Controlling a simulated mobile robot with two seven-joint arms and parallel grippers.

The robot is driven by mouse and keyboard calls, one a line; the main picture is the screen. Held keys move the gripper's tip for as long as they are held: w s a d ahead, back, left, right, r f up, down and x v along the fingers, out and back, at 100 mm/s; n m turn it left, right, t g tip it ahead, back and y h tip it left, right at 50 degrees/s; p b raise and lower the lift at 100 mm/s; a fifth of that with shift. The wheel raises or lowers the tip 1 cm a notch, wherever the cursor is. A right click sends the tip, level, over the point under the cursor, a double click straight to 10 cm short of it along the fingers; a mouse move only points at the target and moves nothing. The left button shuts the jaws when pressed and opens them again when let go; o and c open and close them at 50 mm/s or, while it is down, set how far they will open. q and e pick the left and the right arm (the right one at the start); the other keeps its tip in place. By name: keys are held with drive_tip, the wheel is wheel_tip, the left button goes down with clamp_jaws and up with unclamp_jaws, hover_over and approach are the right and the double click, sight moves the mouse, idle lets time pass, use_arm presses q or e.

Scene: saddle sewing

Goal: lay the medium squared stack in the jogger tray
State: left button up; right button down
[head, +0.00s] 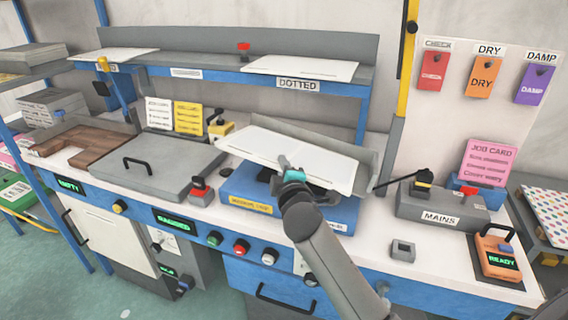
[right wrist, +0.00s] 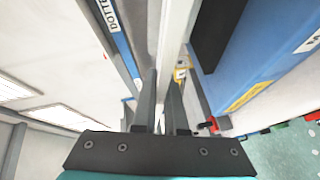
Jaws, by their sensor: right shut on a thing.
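The white paper stack (head: 275,146) is in my right gripper (head: 285,163), held by its near edge over the jogger. In the right wrist view it shows edge-on (right wrist: 177,45) between the two fingers (right wrist: 164,90). The jogger tray has a blue base (head: 235,188) and a grey raised fence (head: 366,172) behind and to the right of the stack. The stack hides most of the tray floor. The blue body also shows in the right wrist view (right wrist: 245,65), apart from the stack. My left gripper is not in view.
A grey lidded plate with a black handle (head: 150,175) lies left of the jogger. The MAINS box (head: 440,208) is at right. A shelf marked DOTTED (head: 225,76) holds white stacks (head: 300,67) behind. A red button box (head: 200,192) stands close to the jogger's left side.

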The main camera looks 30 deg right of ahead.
drive_tip(key=shift+r, duration=0.1)
drive_tip(key=c, duration=0.9)
unclamp_jaws()
drive_tip(key=shift+f, duration=0.2)
drive_tip(key=p+v, duration=0.1)
drive_tip(key=v, duration=1.4)
drive_tip(key=shift+s+p, duration=0.15)
drive_tip(key=shift+p, duration=0.15)
drive_tip(key=shift+a, duration=0.1)
drive_tip(key=a+f+g+y, duration=0.3)
drive_tip(key=f, duration=1.5)
drive_tip(key=s+a+f+m+g+y, duration=0.15)
drive_tip(key=s+f, duration=0.25)
drive_tip(key=f, duration=0.5)
drive_tip(key=s+a+f+m+g, duration=0.2)
drive_tip(key=s+f+g, duration=0.15)
drive_tip(key=f, duration=0.55)
drive_tip(key=s+f+m+g, duration=0.1)
drive_tip(key=s+f+g, duration=0.1)
drive_tip(key=s+f, duration=0.3)
drive_tip(key=s+f+m+g, duration=0.2)
drive_tip(key=s+f, duration=0.4)
drive_tip(key=s, duration=0.8)
drive_tip(key=s+f+m+g+y, duration=0.1)
drive_tip(key=s+f+m+g, duration=0.1)
drive_tip(key=s+f, duration=0.4)
drive_tip(key=shift+s+d+g, duration=0.2)
drive_tip(key=shift+s+g, duration=0.1)
drive_tip(key=shift+s, duration=1.75)
